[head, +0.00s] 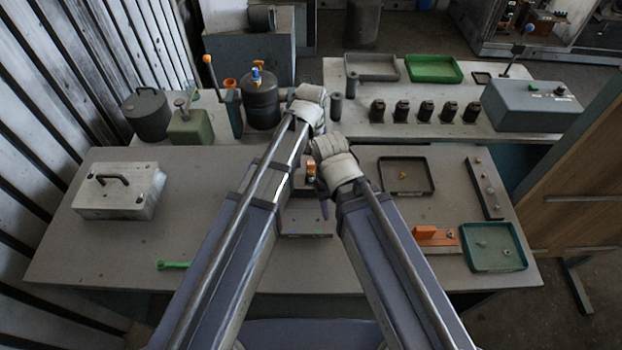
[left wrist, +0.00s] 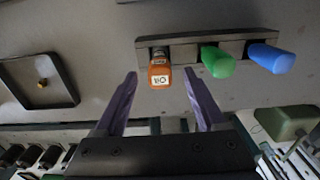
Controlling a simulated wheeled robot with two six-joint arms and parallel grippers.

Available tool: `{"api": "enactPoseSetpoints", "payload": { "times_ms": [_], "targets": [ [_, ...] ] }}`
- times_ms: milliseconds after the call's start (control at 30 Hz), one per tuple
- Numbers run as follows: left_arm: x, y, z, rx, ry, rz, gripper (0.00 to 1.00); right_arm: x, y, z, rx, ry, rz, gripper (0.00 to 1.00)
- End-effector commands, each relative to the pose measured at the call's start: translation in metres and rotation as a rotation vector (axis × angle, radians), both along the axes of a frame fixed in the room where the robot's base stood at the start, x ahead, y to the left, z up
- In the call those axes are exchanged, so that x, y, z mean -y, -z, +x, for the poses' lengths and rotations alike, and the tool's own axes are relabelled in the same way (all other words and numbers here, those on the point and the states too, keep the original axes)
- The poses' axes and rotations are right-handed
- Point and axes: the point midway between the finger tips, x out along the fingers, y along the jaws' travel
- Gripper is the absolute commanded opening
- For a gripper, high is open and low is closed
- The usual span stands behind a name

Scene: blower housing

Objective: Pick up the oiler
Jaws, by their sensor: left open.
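The oiler (left wrist: 159,73) is a small orange-brown bottle with a white label reading OIL. It stands in the end slot of a grey rack (left wrist: 230,37) in the left wrist view. In the head view its orange and white top (head: 311,169) shows between my two arms. My left gripper (left wrist: 160,77) is open, with one purple finger on each side of the oiler and gaps between fingers and bottle. My right arm's wrist (head: 335,160) is just right of the oiler in the head view. A purple part shows below it, but its jaw opening cannot be read.
A green handle (left wrist: 217,62) and a blue handle (left wrist: 270,57) stand beside the oiler in the rack. A black tray (head: 406,176) and a green tray (head: 495,247) lie to the right. A metal box (head: 119,190) is at the left. The rear bench holds cans and black cylinders.

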Motion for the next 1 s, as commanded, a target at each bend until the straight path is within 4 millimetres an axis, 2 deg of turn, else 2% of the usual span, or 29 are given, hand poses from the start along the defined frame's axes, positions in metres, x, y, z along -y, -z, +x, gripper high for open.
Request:
{"api": "enactPoseSetpoints", "payload": {
  "times_ms": [33,100,433,1000],
  "targets": [
    [0.0000,0.0134,0.0001,0.000,0.000,0.000,0.72,0.0000,0.0135,0.0000,0.000,0.000,0.000,0.50],
    [0.0000,0.0196,0.0003,0.000,0.000,0.000,0.72,0.0000,0.0196,-0.0001,0.000,0.001,0.000,0.50],
    [0.0000,0.0203,0.0003,0.000,0.000,0.000,0.71,0.0000,0.0202,0.0000,0.000,0.001,0.000,0.50],
    [0.0000,0.0203,0.0003,0.000,0.000,0.000,0.07,0.0000,0.0203,0.0000,0.000,0.001,0.000,0.50]
  ]
}}
